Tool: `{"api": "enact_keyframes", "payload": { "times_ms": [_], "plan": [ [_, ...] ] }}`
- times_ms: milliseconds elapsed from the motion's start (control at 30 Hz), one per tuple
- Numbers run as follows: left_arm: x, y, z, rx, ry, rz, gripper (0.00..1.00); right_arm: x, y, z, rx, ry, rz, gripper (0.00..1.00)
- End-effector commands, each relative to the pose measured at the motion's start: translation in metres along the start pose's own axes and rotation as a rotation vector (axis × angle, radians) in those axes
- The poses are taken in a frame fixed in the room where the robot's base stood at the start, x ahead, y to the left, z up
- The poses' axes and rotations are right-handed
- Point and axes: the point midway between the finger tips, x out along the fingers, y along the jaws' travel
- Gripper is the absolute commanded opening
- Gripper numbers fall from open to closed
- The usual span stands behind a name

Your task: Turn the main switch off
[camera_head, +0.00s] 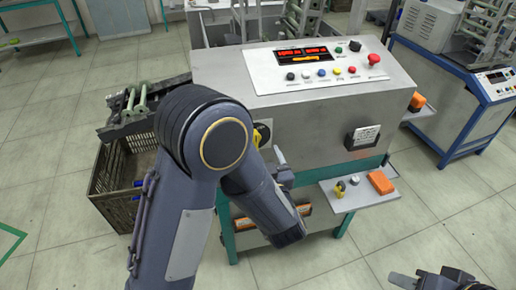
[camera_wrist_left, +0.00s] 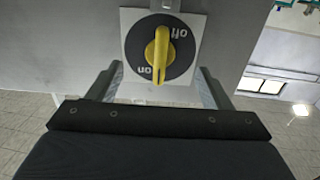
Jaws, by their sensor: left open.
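The main switch (camera_wrist_left: 160,57) has a yellow handle on a round black dial with a white square plate, fixed to the machine's grey front. In the left wrist view the handle stands near upright, with "off" at the upper right of the dial and "on" at the lower left. In the head view the switch (camera_head: 264,132) is partly hidden behind my left arm. My left gripper (camera_wrist_left: 159,70) is open, with one finger on each side of the handle and gaps between. My right gripper (camera_head: 420,281) shows only in part at the bottom right; its jaws are unclear.
The machine's top panel (camera_head: 318,66) carries buttons and a red knob (camera_head: 374,59). A small shelf (camera_head: 352,199) holds an orange block (camera_head: 380,182) and small parts. A dark crate (camera_head: 112,205) stands at the left. A blue-framed machine (camera_head: 470,110) stands at the right.

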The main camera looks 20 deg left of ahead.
Motion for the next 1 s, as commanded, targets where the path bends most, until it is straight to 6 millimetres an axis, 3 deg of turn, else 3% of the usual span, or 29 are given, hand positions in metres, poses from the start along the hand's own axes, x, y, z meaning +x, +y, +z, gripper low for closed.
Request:
{"api": "enact_keyframes", "payload": {
  "times_ms": [200,600,1000],
  "plan": [
    [0.032,-0.001,-0.001,0.0,0.0,-0.004,0.73,-0.005,-0.002,-0.002,0.0,0.0,0.0,0.36],
    [0.031,0.0,0.0,0.0,0.0,0.001,0.73,-0.003,-0.002,-0.002,0.0,0.0,0.0,0.36],
    [0.041,0.0,0.0,-0.001,0.0,-0.001,0.73,-0.003,-0.001,-0.001,0.0,0.0,0.0,0.36]
  ]
}}
